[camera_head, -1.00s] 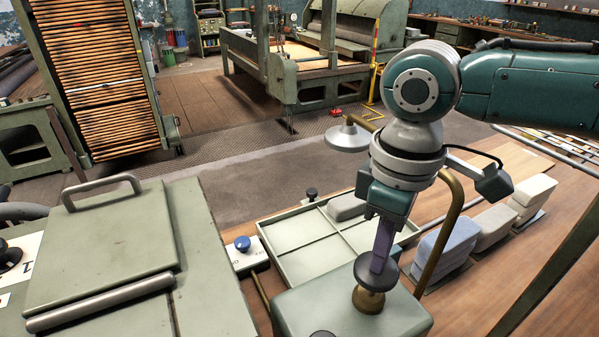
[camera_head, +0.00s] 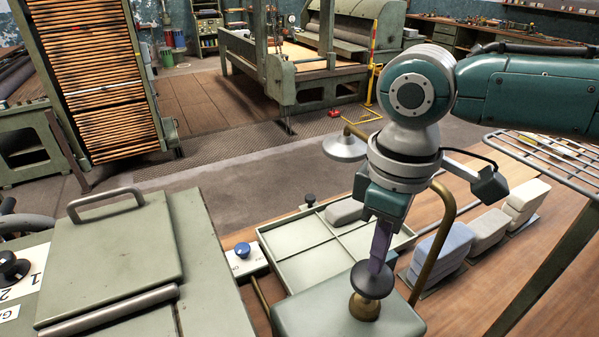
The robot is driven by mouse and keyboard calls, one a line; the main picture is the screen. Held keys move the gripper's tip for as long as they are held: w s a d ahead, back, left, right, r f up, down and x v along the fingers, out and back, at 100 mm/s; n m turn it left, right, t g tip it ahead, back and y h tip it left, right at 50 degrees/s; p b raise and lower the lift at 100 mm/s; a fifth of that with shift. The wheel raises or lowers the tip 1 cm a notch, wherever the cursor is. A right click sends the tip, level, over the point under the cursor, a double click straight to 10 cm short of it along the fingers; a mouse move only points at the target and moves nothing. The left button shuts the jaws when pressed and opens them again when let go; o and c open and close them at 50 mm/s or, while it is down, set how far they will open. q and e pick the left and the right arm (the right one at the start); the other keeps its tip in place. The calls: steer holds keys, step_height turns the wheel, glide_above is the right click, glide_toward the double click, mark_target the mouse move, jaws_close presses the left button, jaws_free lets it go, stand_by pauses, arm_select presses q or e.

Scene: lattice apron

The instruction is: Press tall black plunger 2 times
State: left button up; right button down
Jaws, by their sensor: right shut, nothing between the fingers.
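The tall black plunger (camera_head: 372,281) has a round black head above a brass collar (camera_head: 364,307). It stands upright on a pale green box (camera_head: 398,322) at the bottom centre. My right gripper (camera_head: 376,270) is shut and empty, pointing down with its purple-grey fingers at the top of the black head. The fingertips appear to touch the head, but any small gap is hard to see. My left gripper is not in view.
A blue knob (camera_head: 242,250) sits on a white plate left of a divided green tray (camera_head: 298,236). A brass pipe (camera_head: 440,245) curves close to my right gripper. Padded blocks (camera_head: 440,250) stand to the right. A green hatch (camera_head: 110,250) lies at left.

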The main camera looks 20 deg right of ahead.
steer(key=shift+f+b, duration=1.3)
steer(key=shift+f, duration=0.8)
step_height(320, 180, up, 4)
steer(key=p, duration=0.5)
steer(key=shift+r, duration=0.15)
step_height(320, 180, up, 5)
steer(key=p, duration=0.5)
steer(key=shift+p, duration=0.35)
